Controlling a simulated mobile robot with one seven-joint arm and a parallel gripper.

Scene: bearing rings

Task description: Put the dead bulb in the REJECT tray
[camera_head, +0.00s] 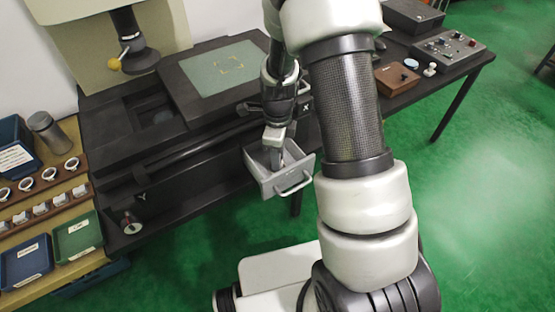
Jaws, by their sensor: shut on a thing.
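My gripper (279,157) points down into a small open grey drawer (268,183) at the front of the dark machine. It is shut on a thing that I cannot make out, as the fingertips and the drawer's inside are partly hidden. No dead bulb can be told apart. At the lower left, a blue tray (27,262) and a green tray (77,237) lie side by side with white labels. The labels are too small to read, so I cannot tell which is REJECT.
White rings (50,174) stand on wooden racks at the left, near a grey cylinder (46,130) and a blue labelled bin (14,150). The drawer's handle (296,187) sticks out in front. A control box (448,48) stands at the right. My arm hides the middle.

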